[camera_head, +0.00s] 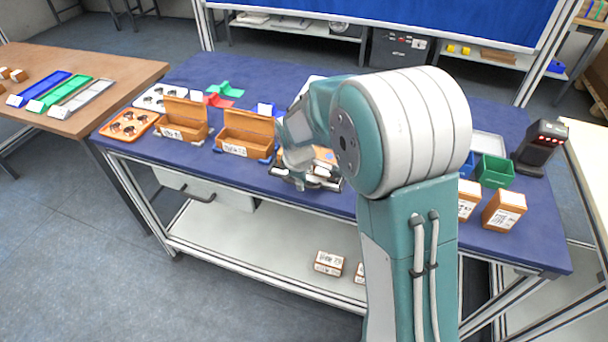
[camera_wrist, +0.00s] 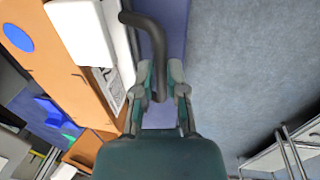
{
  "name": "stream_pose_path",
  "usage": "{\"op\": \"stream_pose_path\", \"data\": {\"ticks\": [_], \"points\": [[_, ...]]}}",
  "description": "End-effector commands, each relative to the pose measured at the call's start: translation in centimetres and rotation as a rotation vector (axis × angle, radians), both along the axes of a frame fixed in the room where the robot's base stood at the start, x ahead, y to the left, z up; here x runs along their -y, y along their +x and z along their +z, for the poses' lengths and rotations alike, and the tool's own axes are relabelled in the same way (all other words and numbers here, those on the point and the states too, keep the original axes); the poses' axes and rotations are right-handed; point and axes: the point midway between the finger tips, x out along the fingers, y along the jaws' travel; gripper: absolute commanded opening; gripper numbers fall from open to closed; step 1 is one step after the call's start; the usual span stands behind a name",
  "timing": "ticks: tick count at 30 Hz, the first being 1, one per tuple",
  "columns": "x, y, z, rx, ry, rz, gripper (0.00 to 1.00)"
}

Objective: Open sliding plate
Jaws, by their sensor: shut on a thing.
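My gripper (camera_wrist: 161,85) has its two fingers closed around the lower end of a dark curved handle (camera_wrist: 156,40) in the wrist view. The handle curves down from a white part (camera_wrist: 82,35) beside an orange-brown box (camera_wrist: 40,55) with a blue oval on it. I cannot tell for sure which part is the sliding plate. In the head view my gripper (camera_head: 318,180) is low over the front edge of the blue table, near a small patch of orange-brown box (camera_head: 325,155). My arm hides most of that box, and the handle cannot be made out there.
Two open brown boxes (camera_head: 182,122) (camera_head: 245,135) stand left of my gripper on the blue table (camera_head: 285,75). A green bin (camera_head: 494,171), labelled brown boxes (camera_head: 504,210) and a black scanner (camera_head: 540,146) are at right.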

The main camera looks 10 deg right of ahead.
Motion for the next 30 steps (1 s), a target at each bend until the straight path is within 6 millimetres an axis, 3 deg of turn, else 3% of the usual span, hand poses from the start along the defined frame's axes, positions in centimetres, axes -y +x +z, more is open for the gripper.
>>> {"op": "stream_pose_path", "data": {"ticks": [5, 6, 8, 20, 23, 30], "points": [[0.2, 0.0, 0.0, -0.002, -0.002, -0.001, 0.0], [0.2, 0.0, 0.0, -0.002, -0.001, 0.0, 0.3], [0.2, 0.0, 0.0, -0.002, -0.001, 0.0, 0.51], [0.0, 0.0, 0.3, 0.0, -0.001, 0.0, 0.51], [-0.1, -0.1, 1.4, 0.002, -0.001, 0.0, 0.51], [-0.5, -0.8, 6.2, 0.004, -0.001, 0.001, 0.51]]}}
